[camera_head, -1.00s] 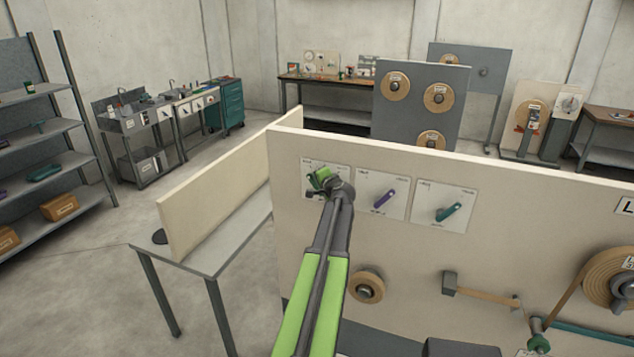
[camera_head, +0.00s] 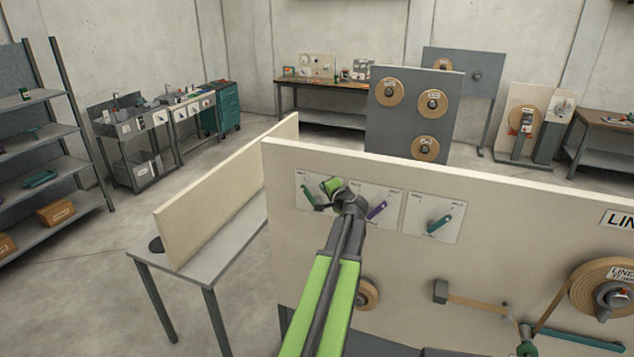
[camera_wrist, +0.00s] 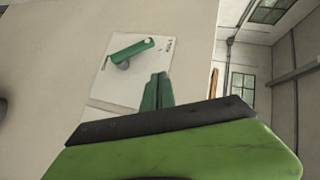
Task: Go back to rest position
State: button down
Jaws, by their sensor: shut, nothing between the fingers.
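A cream board (camera_head: 520,215) carries a row of three switch plates. The left plate's dark green lever (camera_head: 308,196) is partly beside my wrist and also shows in the wrist view (camera_wrist: 132,50), where it is apart from my fingers. The middle plate's purple lever (camera_head: 377,208) is partly behind my arm. The right plate's teal lever (camera_head: 439,223) is in clear view. My gripper's fingers (camera_wrist: 158,90) are together and empty in the wrist view, over the lower edge of the left plate. In the head view my wrist hides the fingertips.
Tape reels (camera_head: 610,290) and a brown tape path run along the board's lower right. A low cream side panel (camera_head: 225,190) stands on a grey table (camera_head: 190,275) to the left. Shelves (camera_head: 40,130) stand further left, with open floor between.

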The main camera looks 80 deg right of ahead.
jog(key=v, duration=0.3)
jog(key=shift+a+r+p, duration=0.25)
jog(key=shift+r+p, duration=0.1)
jog(key=shift+p, duration=0.05)
jog(key=shift+s, duration=0.1)
